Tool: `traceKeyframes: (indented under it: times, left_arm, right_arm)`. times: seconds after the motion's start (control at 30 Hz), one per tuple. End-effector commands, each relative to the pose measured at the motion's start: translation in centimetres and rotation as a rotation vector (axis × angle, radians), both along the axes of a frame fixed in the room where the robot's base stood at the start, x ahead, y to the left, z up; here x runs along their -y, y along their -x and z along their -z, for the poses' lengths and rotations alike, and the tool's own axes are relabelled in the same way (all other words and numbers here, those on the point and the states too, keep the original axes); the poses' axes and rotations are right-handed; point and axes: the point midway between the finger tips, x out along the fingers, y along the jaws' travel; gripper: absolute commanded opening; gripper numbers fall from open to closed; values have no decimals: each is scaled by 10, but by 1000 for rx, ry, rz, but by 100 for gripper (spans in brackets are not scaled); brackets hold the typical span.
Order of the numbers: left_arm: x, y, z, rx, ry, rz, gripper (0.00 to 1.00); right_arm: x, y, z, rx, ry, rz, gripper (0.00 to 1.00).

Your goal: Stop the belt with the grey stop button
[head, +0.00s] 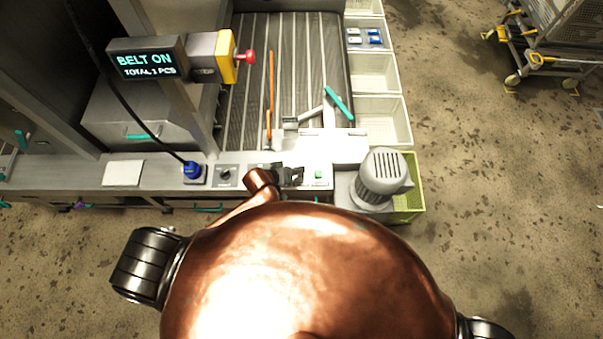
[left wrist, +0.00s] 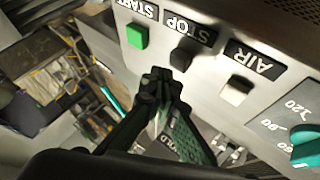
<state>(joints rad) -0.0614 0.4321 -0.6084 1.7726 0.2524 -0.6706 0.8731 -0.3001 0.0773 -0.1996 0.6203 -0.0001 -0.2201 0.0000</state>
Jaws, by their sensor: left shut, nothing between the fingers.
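The grey stop button (left wrist: 182,58) is a dark square button below the STOP label on the pale panel in the left wrist view. My left gripper (left wrist: 161,78) is shut and empty. Its fingertips are just beside the button, toward the lower left in that view; I cannot tell whether they touch it. In the head view my left gripper (head: 292,175) is over the front control panel (head: 240,183) and hides the stop button. The display (head: 147,62) reads BELT ON, TOTAL 1 PCS. My right gripper is not in view.
The green start button (left wrist: 137,36) and the pale AIR switch (left wrist: 237,90) flank the stop button. A teal dial (left wrist: 306,146) is farther right. A red emergency knob (head: 246,57) overhangs the slatted belt (head: 312,60). A grey motor (head: 383,178) stands right of the panel.

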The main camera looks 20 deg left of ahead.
Motion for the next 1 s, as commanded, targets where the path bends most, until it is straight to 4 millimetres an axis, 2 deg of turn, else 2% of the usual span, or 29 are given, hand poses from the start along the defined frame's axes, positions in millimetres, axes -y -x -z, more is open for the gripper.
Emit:
traceKeyframes:
  times: [0.67,1.0]
  left_arm:
    - [0,0,0,0,0,0,0]
    - [0,1,8,0,1,-1,0]
  right_arm:
    - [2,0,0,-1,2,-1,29]
    - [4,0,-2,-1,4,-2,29]
